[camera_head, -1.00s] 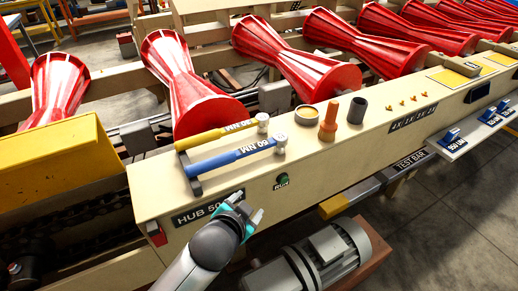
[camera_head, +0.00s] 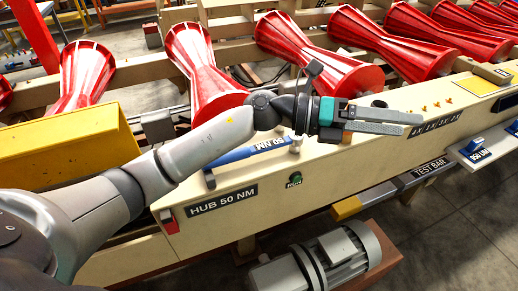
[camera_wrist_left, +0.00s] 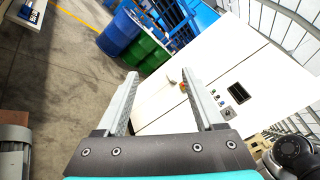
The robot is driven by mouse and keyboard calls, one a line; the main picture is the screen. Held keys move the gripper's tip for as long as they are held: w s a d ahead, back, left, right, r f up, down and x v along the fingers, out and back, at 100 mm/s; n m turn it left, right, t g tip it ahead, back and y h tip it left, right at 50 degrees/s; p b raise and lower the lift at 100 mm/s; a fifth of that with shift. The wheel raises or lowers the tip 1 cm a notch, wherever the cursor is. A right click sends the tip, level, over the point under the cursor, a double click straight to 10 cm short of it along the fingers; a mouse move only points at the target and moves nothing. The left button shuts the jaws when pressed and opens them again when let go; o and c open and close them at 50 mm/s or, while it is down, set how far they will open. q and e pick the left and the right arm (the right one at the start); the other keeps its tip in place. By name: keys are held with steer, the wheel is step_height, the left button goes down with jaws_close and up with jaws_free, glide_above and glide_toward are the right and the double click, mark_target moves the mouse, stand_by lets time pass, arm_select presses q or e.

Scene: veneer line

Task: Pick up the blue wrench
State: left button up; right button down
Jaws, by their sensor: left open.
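The blue wrench (camera_head: 240,153) lies on the cream beam top, marked 50 NM, with a silver head at its right end and a dark piece at its left end. My left forearm and wrist pass above and behind it in the head view and hide the yellow wrench's place. My left gripper (camera_head: 412,124) is open and empty, pointing right, beyond the wrench's head and over the beam. In the left wrist view my two gripper fingers (camera_wrist_left: 160,74) stand apart with nothing between them; the wrench is not in that view. My right gripper is not in view.
Red flared rollers (camera_head: 310,55) line the back of the beam. A yellow cover (camera_head: 65,150) is at left and a grey motor (camera_head: 330,262) stands low in front. A dark cup (camera_head: 378,104) is near the gripper. Blue and green drums (camera_wrist_left: 143,50) and a white cabinet (camera_wrist_left: 235,70) show in the left wrist view.

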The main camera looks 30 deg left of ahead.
arm_select(q)
step_height(320, 180, down, 4)
steer(key=a+m+g+y, duration=0.3)
steer(key=m+y, duration=0.1)
steer(key=g+y, duration=0.2)
steer(key=y, duration=1.2)
glide_above(241, 150)
steer(key=f, duration=0.6)
steer(key=a+f, duration=0.1)
steer(key=f, duration=0.3)
steer(key=shift+p, duration=0.4)
steer(key=shift+d+f+p, duration=0.1)
steer(key=shift+d+f, duration=0.05)
steer(key=shift+f, duration=0.75)
steer(key=shift+d+f+p, duration=0.15)
steer(key=shift+d+f, duration=0.05)
steer(key=shift+f, duration=0.7)
steer(key=shift+d+f+p, duration=0.1)
steer(key=shift+d+f, duration=0.05)
steer(key=shift+f, duration=0.75)
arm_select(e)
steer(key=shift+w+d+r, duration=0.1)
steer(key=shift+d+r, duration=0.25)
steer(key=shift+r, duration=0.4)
arm_select(q)
steer(key=shift+c, duration=0.4)
jaws_close()
